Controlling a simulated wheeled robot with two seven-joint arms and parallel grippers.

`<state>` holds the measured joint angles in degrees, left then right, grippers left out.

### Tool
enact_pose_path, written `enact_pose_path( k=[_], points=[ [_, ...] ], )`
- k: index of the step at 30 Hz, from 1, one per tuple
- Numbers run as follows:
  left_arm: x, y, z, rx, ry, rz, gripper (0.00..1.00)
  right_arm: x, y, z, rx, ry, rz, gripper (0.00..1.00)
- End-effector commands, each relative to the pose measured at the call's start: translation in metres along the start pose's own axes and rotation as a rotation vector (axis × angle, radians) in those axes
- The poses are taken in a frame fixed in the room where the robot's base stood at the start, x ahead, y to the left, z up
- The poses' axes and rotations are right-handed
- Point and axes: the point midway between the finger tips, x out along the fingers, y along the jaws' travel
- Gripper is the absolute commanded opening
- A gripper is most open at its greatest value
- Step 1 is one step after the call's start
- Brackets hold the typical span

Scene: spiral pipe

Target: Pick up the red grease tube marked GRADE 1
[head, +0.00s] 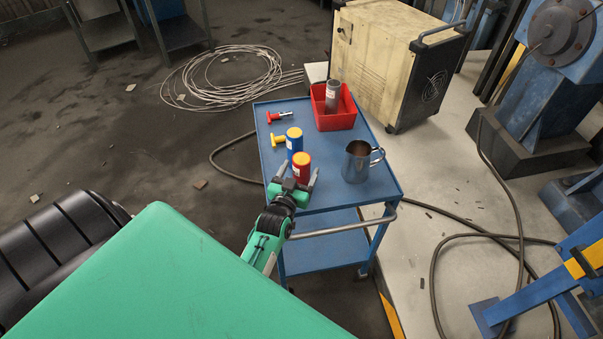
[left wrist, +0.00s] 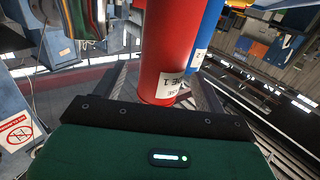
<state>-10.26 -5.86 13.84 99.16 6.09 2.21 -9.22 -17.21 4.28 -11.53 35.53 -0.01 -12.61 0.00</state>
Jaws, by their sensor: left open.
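The red tube (head: 301,168) with a yellow cap stands upright on the blue cart (head: 330,192) near its front left. In the left wrist view the red tube (left wrist: 164,45) shows a white label, upside down, of which "SE" and "E 1" are readable. A blue tube (head: 294,142) with a yellow cap stands just behind it, and it also shows in the left wrist view (left wrist: 205,32). My left gripper (head: 296,180) is open at the cart's front edge, its fingers on either side of the red tube's line, without visible grip. My right gripper is not in view.
A metal jug (head: 357,163) stands right of the red tube. A red bin (head: 346,121) holding a grey cylinder (head: 332,96) is at the back. A red-handled piece (head: 274,117) and a yellow-handled piece (head: 277,139) lie at the left. The cart's handle (head: 345,229) runs along the front.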

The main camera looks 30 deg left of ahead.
Motion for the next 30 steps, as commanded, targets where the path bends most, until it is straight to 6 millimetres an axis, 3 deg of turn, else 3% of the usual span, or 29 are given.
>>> enact_pose_path(
  k=[3,7,17,27,30],
  points=[
    [0.019,-0.002,-0.011,0.001,0.003,0.0,0.73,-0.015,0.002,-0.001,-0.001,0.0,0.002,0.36],
    [0.034,-0.001,-0.007,0.0,0.0,0.0,0.73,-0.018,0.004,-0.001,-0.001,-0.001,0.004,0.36],
    [0.041,-0.002,-0.005,0.0,0.001,0.0,0.73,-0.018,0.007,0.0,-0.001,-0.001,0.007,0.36],
    [0.041,-0.001,-0.005,0.0,0.0,0.0,0.12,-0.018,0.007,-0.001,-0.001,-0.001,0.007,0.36],
    [0.041,-0.001,-0.006,0.0,0.003,0.0,0.12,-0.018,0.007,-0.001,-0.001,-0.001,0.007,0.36]
  ],
)
